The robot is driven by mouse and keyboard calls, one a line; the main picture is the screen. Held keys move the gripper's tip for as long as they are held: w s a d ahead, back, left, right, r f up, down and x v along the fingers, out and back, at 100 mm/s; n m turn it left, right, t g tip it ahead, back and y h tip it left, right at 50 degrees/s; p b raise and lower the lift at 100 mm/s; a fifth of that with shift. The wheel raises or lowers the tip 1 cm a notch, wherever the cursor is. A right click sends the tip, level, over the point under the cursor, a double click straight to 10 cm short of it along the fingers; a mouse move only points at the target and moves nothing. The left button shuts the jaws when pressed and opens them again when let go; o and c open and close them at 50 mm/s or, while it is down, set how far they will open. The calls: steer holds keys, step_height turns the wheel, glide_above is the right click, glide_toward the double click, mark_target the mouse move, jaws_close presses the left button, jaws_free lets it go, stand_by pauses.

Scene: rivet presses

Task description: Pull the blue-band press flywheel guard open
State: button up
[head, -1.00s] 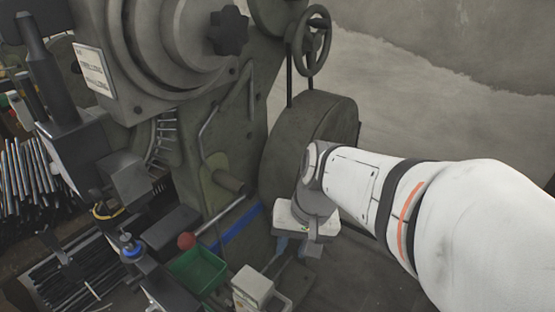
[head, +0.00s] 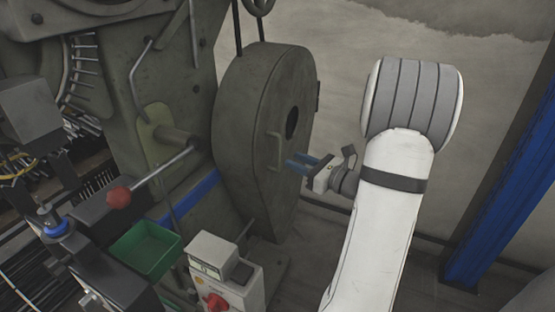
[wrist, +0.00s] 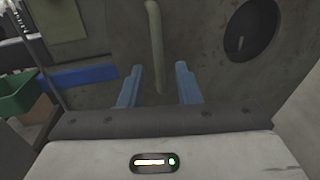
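The flywheel guard (head: 255,120) is a round grey-green cover on the right side of the press, with a dark round hole in its face. It looks closed. An upright bar handle (head: 274,152) stands on its face; it also shows in the wrist view (wrist: 155,45). The press base carries a blue band (head: 203,190). My gripper (head: 298,163) points at the handle from the right. In the wrist view its blue fingers (wrist: 160,82) are open, and the handle's lower end shows between them. I see no finger touching it.
A green bin (head: 146,250), a control box with a red knob (head: 216,302) and a red-ball lever (head: 119,197) stand left of and below the guard. A blue post (head: 500,190) rises at the right. Floor beside the guard looks clear.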

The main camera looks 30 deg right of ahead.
mark_target(281, 155)
steer(key=x, duration=0.6)
steer(key=shift+w+a, duration=0.15)
steer(key=shift+a, duration=0.05)
jaws_close()
